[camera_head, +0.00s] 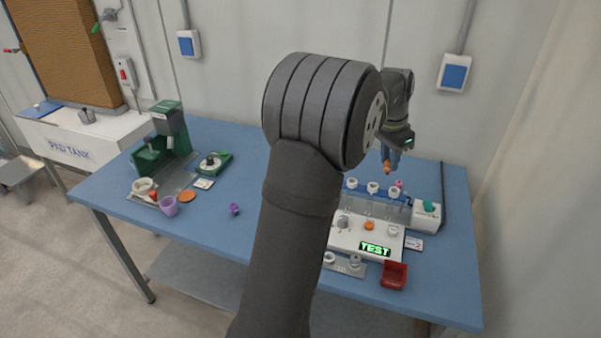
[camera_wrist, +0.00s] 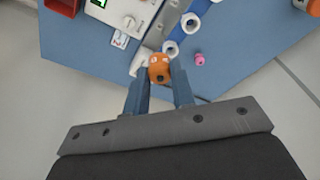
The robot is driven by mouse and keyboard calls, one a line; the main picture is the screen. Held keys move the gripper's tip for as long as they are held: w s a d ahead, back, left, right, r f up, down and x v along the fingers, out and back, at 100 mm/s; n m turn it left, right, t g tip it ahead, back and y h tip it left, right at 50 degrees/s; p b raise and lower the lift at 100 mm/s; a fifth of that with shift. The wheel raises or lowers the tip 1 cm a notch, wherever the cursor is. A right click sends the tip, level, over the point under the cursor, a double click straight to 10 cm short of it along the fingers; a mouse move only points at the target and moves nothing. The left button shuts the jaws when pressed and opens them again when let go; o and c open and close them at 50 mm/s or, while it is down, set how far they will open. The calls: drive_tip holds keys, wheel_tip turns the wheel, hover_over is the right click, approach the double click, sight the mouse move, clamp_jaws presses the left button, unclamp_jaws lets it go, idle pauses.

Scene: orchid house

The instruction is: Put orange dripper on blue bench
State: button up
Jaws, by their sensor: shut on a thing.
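The orange dripper (camera_wrist: 159,69) is between the fingertips of my gripper (camera_wrist: 160,80) in the wrist view, and the jaws are shut on it. In the head view the orange dripper (camera_head: 387,166) shows below my gripper (camera_head: 390,155), held above the back right part of the blue bench (camera_head: 245,150). The blue bench (camera_wrist: 240,60) also shows below the held dripper in the wrist view. My forearm hides the middle of the bench in the head view.
A test unit (camera_head: 350,232) with several white cups on a blue rail stands under and in front of my gripper. A pink piece (camera_wrist: 199,59), a red bin (camera_head: 394,275) and a purple piece (camera_head: 235,209) are on the bench. The bench's left-centre has bare room.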

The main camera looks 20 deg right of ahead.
drive_tip(key=w+f+n+t, duration=0.1)
drive_tip(key=w+f+n, duration=0.35)
drive_tip(key=w, duration=0.55)
drive_tip(key=w+f+n, duration=0.4)
drive_tip(key=w+f, duration=0.2)
drive_tip(key=w, duration=0.3)
drive_tip(key=shift+y, duration=0.3)
drive_tip(key=f, duration=0.9)
drive_tip(key=shift+d+f, duration=0.15)
drive_tip(key=shift+d, duration=0.1)
drive_tip(key=o, duration=0.5)
drive_tip(key=shift+f, duration=0.15)
drive_tip(key=o, duration=0.5)
drive_tip(key=shift+c, duration=0.2)
wheel_tip(320, 180, up, 12)
drive_tip(key=s+a, duration=0.1)
drive_tip(key=shift+s+a, duration=0.15)
